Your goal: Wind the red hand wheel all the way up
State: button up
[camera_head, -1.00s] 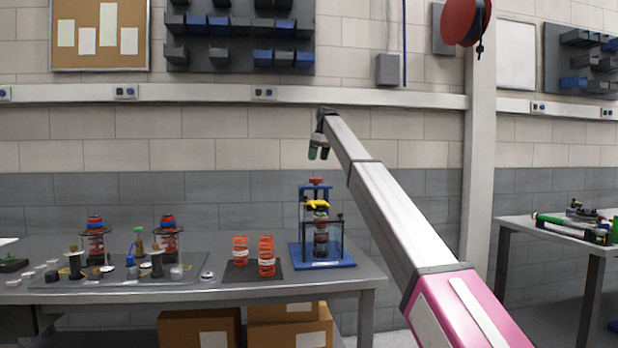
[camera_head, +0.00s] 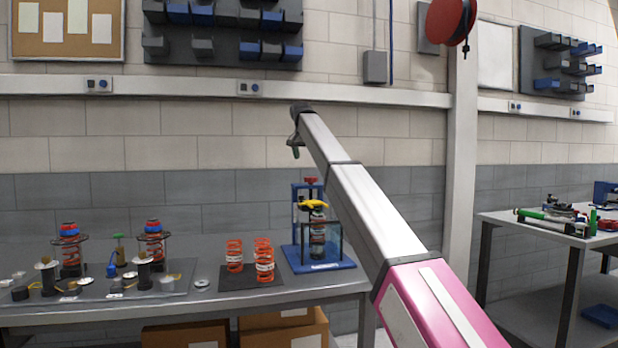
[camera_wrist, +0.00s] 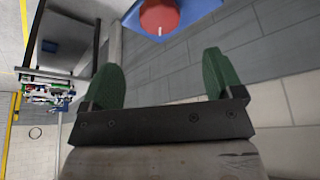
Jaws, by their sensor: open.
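The red hand wheel (camera_head: 311,181) sits on top of the blue spring-compressor stand (camera_head: 318,264) at the right end of the long bench. A yellow part and a dark coil sit below it in the frame. In the wrist view the red wheel (camera_wrist: 159,17) shows at the top, with blue plate around it, beyond my fingertips. My gripper (camera_wrist: 158,75) is open and empty, with green fingers apart. In the head view my gripper (camera_head: 295,150) is above the wheel and slightly left of it, apart from it.
Orange springs (camera_head: 264,260) stand on a dark mat left of the stand. Another table (camera_head: 548,228) with tools is at the right. Open air lies around my gripper.

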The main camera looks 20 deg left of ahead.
aim_at(311, 179)
jog(key=x, duration=1)
jog(key=c, duration=0.9)
